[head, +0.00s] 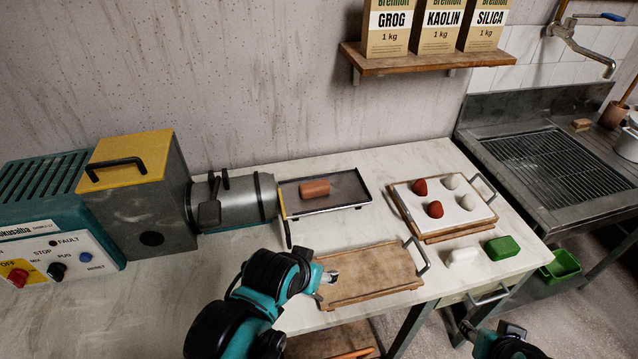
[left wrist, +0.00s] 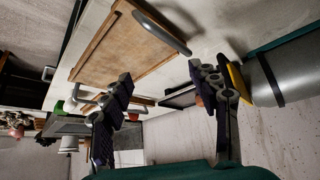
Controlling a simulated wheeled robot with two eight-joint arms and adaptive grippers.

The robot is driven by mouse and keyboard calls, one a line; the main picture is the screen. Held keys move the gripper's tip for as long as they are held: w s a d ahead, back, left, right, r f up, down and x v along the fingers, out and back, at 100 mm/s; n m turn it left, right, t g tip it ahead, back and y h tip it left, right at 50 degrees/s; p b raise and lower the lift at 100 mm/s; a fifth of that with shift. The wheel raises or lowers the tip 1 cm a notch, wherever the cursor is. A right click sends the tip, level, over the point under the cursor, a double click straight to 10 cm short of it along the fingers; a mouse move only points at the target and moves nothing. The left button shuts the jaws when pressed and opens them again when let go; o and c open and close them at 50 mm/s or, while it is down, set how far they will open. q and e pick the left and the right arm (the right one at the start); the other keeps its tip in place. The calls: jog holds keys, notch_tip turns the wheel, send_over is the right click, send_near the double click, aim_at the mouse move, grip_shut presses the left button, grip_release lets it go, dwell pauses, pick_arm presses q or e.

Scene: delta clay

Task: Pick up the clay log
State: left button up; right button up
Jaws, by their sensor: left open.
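The clay log (head: 314,188) is a short reddish-brown cylinder lying on its side on a dark metal tray (head: 345,203) at the mouth of the grey machine barrel. My left gripper (head: 328,277) is over the left end of the wooden tray, in front of the log and apart from it. In the left wrist view its two fingers (left wrist: 162,90) are spread wide with nothing held. A small orange-brown patch of the log (left wrist: 199,100) shows there, mostly hidden behind the right finger.
An empty wooden tray with handles (head: 375,274) lies at the front of the table. A tray with red and white balls (head: 443,225) stands at the right, near a white block (head: 463,256) and a green block (head: 502,247). The machine barrel (head: 240,203) and its yellow-edged mouth border the log's left.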

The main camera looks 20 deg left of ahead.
pick_arm(q)
jog(key=w+a+r+n+g+p, duration=0.2)
jog(key=w+a+r+n+p, duration=0.15)
jog(key=w+r+n, duration=0.4)
jog(key=n+g+h+p, duration=0.25)
jog(key=n+p, duration=0.45)
jog(key=n, duration=1)
send_near(313, 185)
jog(key=shift+d+f+t+h, duration=0.15)
jog(key=shift+f+h, duration=0.05)
jog(key=shift+f, duration=0.35)
jog(key=shift+d+f+t+h, duration=0.1)
jog(key=shift+d+f+h, duration=0.05)
jog(key=shift+f, duration=0.4)
jog(key=shift+w+a+f+n, duration=0.2)
jog(key=shift+w+f+n, duration=0.05)
jog(key=shift+n, duration=0.1)
jog(key=shift+f, duration=0.25)
jog(key=b+x, duration=0.2)
jog(key=x, duration=0.5)
jog(key=shift+w+b, duration=0.1)
jog(key=shift+b, duration=0.25)
jog(key=shift+w+d+f, duration=0.1)
jog(key=shift+f, duration=0.15)
pick_arm(e)
notch_tip(313, 185, up, 8)
jog(key=shift+w, duration=0.45)
